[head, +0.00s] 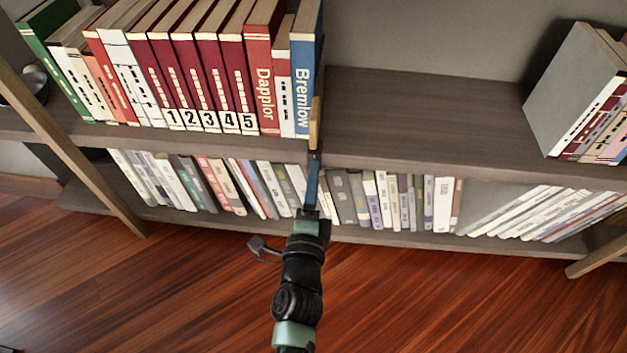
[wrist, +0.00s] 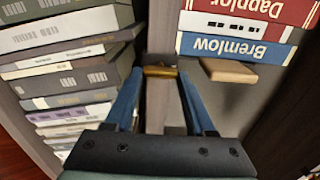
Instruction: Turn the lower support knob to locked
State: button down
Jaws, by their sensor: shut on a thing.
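The lower support knob, a small brass-coloured piece (wrist: 160,72), sits at the front of a grey-brown upright in the wrist view. My gripper (wrist: 160,82) has its two blue fingers on either side of it, shut on it. In the head view my gripper (head: 313,172) reaches up to the shelf's front edge, just below the blue Bremlow book (head: 305,75). The knob is not clearly visible there. The knob looks crosswise between the fingertips. No lock marking can be made out.
A flat tan wooden piece (wrist: 228,70) lies close beside the knob, by the Bremlow book; it also shows in the head view (head: 315,122). Books crowd the upper shelf's left side and the lower shelf (head: 350,232). The upper shelf's middle (head: 420,115) is clear.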

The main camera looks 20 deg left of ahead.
jog(key=shift+c, duration=1.2)
grip_release()
jog(key=shift+s, duration=0.1)
jog(key=p+v, duration=0.1)
jog(key=v, duration=1.1)
jog(key=shift+s, duration=0.4)
jog(key=shift+d, duration=0.15)
